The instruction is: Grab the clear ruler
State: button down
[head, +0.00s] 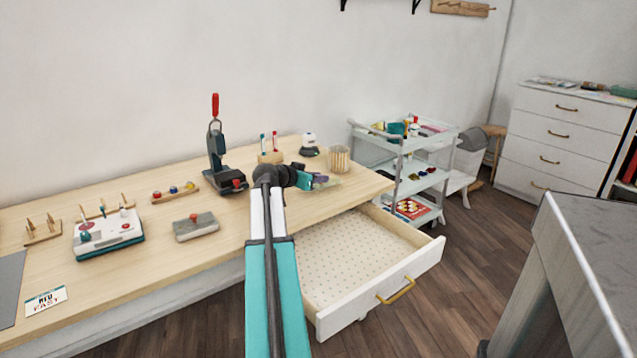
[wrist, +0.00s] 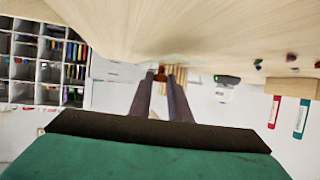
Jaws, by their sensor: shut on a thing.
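My gripper (head: 322,181) is low over the right part of the wooden desk top, reaching away from me. A pale, see-through flat piece, which looks like the clear ruler (head: 331,187), shows at its fingertips. In the wrist view the two dark fingers of my gripper (wrist: 160,80) stand a small gap apart, and a faint clear edge of the ruler (wrist: 182,63) shows just beyond their tips. The gripper is shut on it. Most of the ruler is hidden or too clear to make out, and I cannot tell whether it still touches the desk.
A slatted wooden cup (head: 339,158) stands just behind my gripper. A black press with a red handle (head: 216,150) stands to the left. The white drawer (head: 410,260) is open and empty below the desk's front edge. A white cart (head: 413,170) stands to the right.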

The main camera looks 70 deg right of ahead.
jog(key=shift+r, duration=0.65)
jog(key=shift+s+a+r, duration=0.1)
jog(key=shift+a+r, duration=0.05)
jog(key=shift+r, duration=0.1)
jog(key=s+a+r, duration=0.1)
jog(key=s+a, duration=0.6)
jog(key=a, duration=0.7)
jog(key=shift+s+r, duration=0.15)
jog(key=shift+r, duration=0.1)
